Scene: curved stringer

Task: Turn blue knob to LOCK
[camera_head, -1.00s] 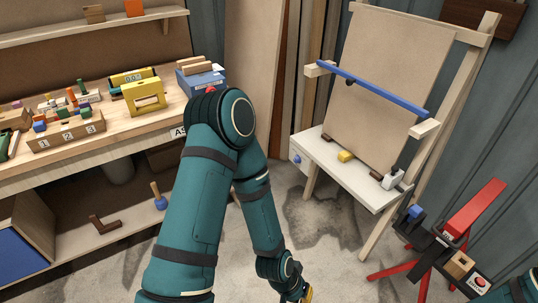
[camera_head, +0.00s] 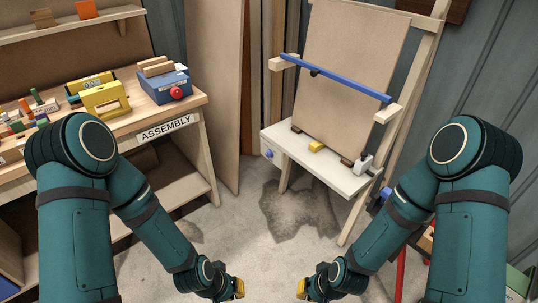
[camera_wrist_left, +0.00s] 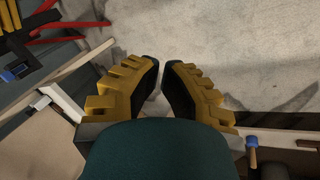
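A blue knob (camera_head: 268,154) is on the front left face of the white ledge (camera_head: 325,172) under the easel board. It is small here, and I cannot read any LOCK marking or its setting. My left gripper (camera_head: 238,288) is low at the bottom centre, over the floor and well apart from the knob. In the left wrist view its yellow-padded fingers (camera_wrist_left: 161,70) hold nothing and have a narrow gap between them, with floor showing through. My right gripper (camera_head: 302,288) is just right of it, also low and away from the knob; its finger gap is not clear.
A workbench (camera_head: 165,128) labelled ASSEMBLY stands at left with a blue box (camera_head: 158,88) bearing a red button. The ledge carries a yellow block (camera_head: 316,146). A blue bar (camera_head: 335,78) crosses the easel. Bare floor (camera_head: 240,225) lies between bench and easel.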

